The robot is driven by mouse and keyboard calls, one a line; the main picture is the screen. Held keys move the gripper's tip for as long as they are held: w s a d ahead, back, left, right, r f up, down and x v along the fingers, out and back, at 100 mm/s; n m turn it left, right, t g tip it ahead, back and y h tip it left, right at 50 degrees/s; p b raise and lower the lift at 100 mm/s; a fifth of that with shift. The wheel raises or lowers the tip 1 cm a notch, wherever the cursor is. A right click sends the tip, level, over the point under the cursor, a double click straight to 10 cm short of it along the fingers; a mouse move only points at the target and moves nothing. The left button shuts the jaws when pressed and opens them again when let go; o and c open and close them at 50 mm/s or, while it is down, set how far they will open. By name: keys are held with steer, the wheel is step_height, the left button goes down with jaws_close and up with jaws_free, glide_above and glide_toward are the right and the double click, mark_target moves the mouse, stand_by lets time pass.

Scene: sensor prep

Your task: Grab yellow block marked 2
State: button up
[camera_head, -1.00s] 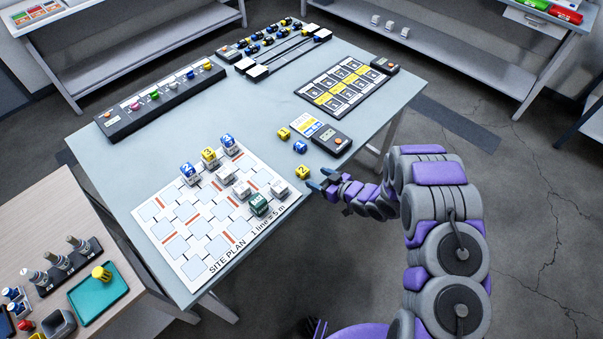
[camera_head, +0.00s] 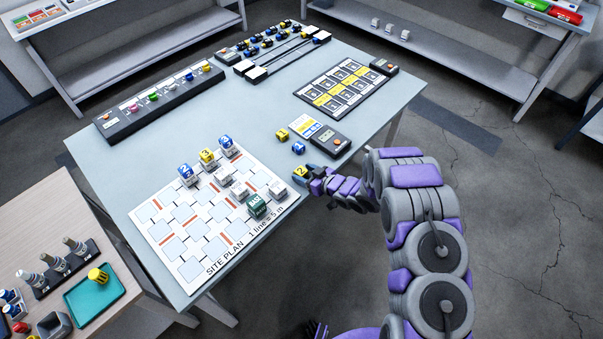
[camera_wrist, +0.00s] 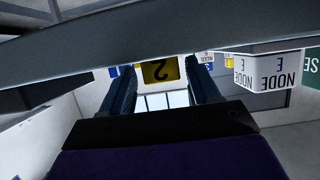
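The yellow block marked 2 (camera_head: 301,170) stands on the table just right of the site plan's upper right corner. My gripper (camera_head: 304,177) is at table level, with its fingers at the block in the head view. In the wrist view the block (camera_wrist: 160,70) shows its 2 upside down, between the far ends of the two fingers (camera_wrist: 160,85). The fingers are apart, one on each side of it. Thin gaps seem to show, but contact is hard to tell. The block's lower part is partly hidden in the head view.
A blue block (camera_head: 298,147) and another yellow block (camera_head: 281,134) stand just behind. A dark device (camera_head: 330,140) lies to the right of them. White node blocks (camera_head: 277,189) and a green block (camera_head: 257,205) stand close by on the site plan (camera_head: 190,240).

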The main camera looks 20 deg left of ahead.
steer(key=shift+a+f, duration=0.1)
steer(key=shift+a, duration=0.2)
steer(key=c, duration=0.9)
steer(key=shift+d, duration=0.15)
